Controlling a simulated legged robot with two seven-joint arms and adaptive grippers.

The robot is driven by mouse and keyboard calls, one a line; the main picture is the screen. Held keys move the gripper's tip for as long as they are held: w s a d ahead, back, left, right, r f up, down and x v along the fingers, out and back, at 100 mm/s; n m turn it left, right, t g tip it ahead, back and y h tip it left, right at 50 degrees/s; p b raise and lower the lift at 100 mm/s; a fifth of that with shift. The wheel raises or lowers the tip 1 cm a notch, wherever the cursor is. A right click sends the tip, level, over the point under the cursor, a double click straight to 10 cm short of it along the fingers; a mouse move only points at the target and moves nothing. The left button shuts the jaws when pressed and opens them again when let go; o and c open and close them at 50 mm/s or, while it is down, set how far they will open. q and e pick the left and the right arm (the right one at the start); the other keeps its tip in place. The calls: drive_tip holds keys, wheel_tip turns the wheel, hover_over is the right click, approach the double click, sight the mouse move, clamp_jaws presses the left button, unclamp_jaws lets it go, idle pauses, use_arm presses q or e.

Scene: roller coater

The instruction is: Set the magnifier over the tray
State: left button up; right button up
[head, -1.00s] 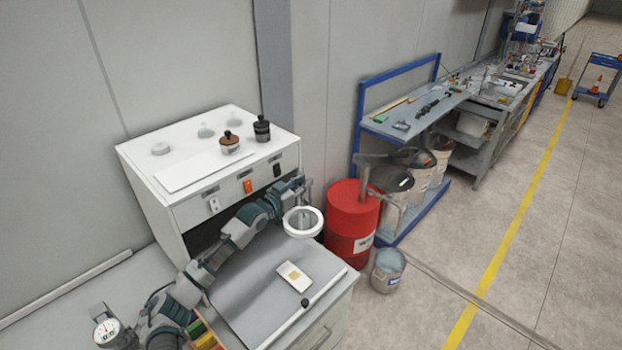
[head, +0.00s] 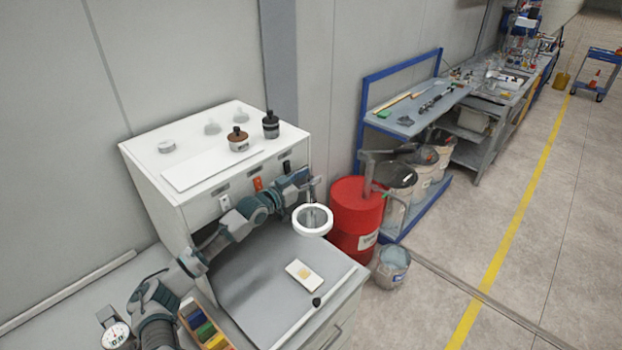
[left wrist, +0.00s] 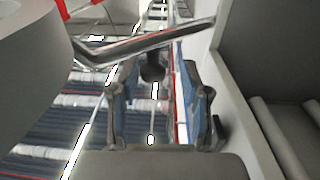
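The magnifier is a white ring (head: 330,228) with a glass lens, hanging over the grey worktop in the head view. A small white tray (head: 296,266) with a tan patch lies flat on the worktop, lower and slightly left of the ring in the picture. My left gripper (head: 308,184) is just behind the ring, at the magnifier's upright post. In the left wrist view, my left gripper (left wrist: 158,75) has its fingers apart, with a dark knob (left wrist: 153,68) between them below a shiny metal bar (left wrist: 150,45). Gaps show beside the knob. My right gripper is out of view.
A white cabinet (head: 170,210) with jars (head: 271,125) on top stands behind my left arm. A red drum (head: 354,215) and a bucket (head: 390,268) stand right of the worktop (head: 245,290). Coloured blocks (head: 206,331) and a dial gauge (head: 115,335) are at the front left.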

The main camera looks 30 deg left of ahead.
use_arm(q)
drive_tip(key=shift+w+a+f, duration=0.1)
drive_tip(key=shift+f, duration=0.2)
drive_tip(key=v, duration=1.2)
drive_tip(key=shift+a, duration=0.15)
drive_tip(key=shift+r, duration=0.1)
drive_tip(key=shift+c, duration=0.3)
